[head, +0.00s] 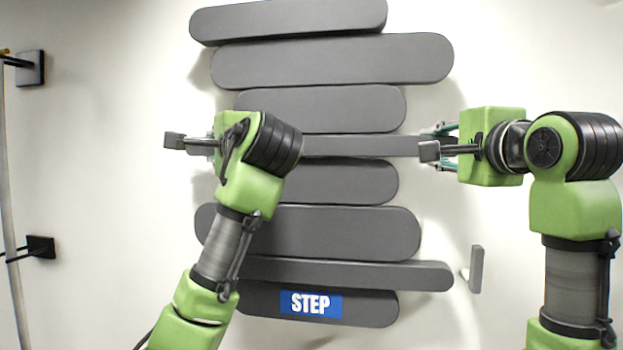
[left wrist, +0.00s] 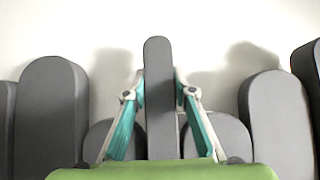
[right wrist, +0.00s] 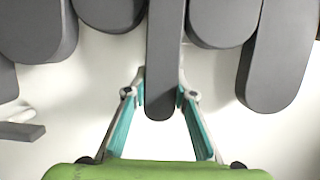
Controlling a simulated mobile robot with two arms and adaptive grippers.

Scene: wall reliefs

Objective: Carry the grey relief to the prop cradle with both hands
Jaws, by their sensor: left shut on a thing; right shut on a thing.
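The grey relief (head: 330,62) is a stack of long, round-ended dark grey slats in front of the white wall. A blue STEP sign (head: 310,304) is on its bottom slat. My left gripper (left wrist: 160,92) is shut on the left end of a narrow middle slat (head: 350,146). In the head view my left arm hides that end. My right gripper (right wrist: 161,92) is shut on the same slat's right end, one finger on each side. The relief casts shadows on the wall; I cannot tell whether it touches it. I cannot clearly identify the prop cradle.
A small grey bracket (head: 476,268) stands out from the wall at the lower right of the relief. At the far left, a grey pole (head: 10,200) runs beside two black wall brackets (head: 30,68). The wall between pole and relief is bare.

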